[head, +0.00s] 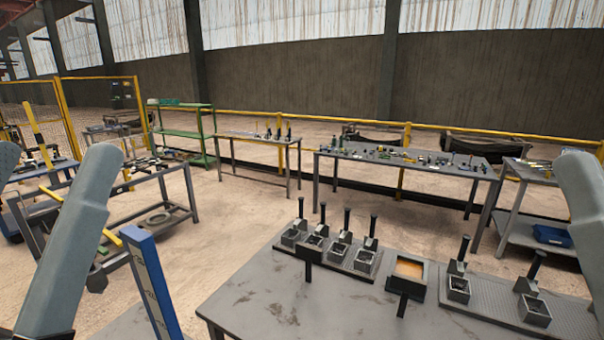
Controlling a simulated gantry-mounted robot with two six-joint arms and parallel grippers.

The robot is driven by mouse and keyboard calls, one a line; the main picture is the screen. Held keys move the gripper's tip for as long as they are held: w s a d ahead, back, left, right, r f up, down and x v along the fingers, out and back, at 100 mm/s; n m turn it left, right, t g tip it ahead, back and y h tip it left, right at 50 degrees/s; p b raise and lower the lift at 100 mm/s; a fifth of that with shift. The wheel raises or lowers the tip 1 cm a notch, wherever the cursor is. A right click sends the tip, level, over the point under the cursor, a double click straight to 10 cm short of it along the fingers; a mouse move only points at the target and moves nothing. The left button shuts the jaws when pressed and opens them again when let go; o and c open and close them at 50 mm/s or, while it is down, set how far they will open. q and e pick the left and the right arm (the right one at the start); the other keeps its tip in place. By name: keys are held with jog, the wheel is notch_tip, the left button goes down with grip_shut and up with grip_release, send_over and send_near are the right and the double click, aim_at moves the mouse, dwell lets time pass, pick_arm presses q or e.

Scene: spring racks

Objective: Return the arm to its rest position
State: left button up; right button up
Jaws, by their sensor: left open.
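My left arm (72,240) comes down the left side of the head view. Its gripper barely shows at the bottom left edge; it is open, with nothing seen in it. My right arm (585,200) shows only as a grey link at the right edge, and its gripper is out of view. Both arms are apart from the spring racks. The left spring rack (345,257) and the right spring rack (480,308) lie on the grey table (255,300), with square cups and upright black posts. A square tray with an orange-brown inside (410,268) stands between them.
A blue post (152,285) stands near my left arm. Behind are a long workbench with small parts (405,165), a smaller table (262,140), a green shelf (180,133) and a cart (160,220). A blue bin (552,235) sits at right. The table's left part is bare.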

notch_tip(320, 180, up, 32)
jog(key=p, duration=2.9)
jog(key=shift+r, duration=0.2)
jog(key=shift+w+f, duration=0.1)
